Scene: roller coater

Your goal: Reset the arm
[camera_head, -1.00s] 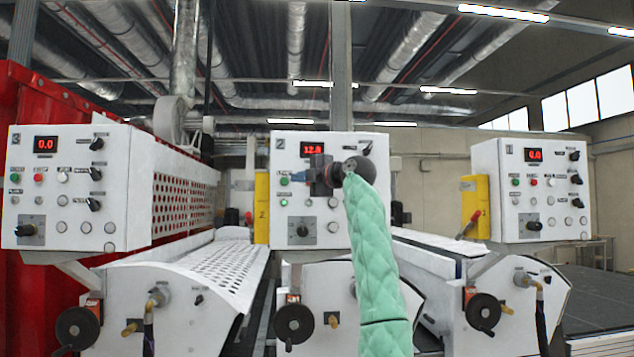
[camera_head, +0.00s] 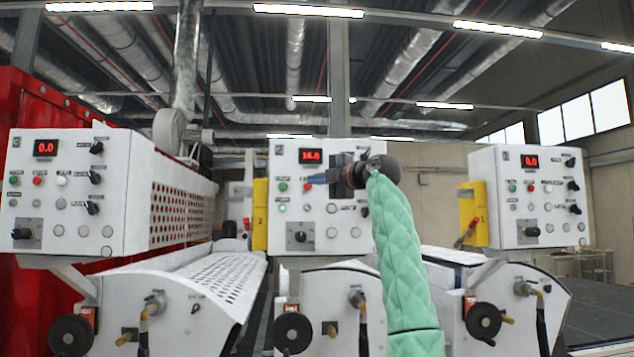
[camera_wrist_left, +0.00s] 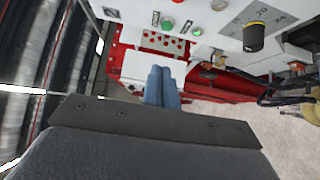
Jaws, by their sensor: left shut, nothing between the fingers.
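My left gripper (camera_head: 315,179) is shut and empty. Its blue fingers point left in front of the middle control panel (camera_head: 325,215), near the panel's green button (camera_head: 283,186) in the picture. My green-sleeved arm covers part of this panel's right side. The panel's red display (camera_head: 311,156) is lit and reads about 16. In the left wrist view the blue fingers (camera_wrist_left: 162,86) lie together, below the panel's edge in the picture, with nothing between them. A panel knob (camera_wrist_left: 253,37) and a green button (camera_wrist_left: 166,23) show there. My right gripper is not in view.
A left panel (camera_head: 70,205) and a right panel (camera_head: 520,205) both show 0.0. Perforated white covers (camera_head: 215,280) and black handwheels (camera_head: 292,333) lie below. A red container wall (camera_head: 30,300) stands at the left. Open space shows above the panels.

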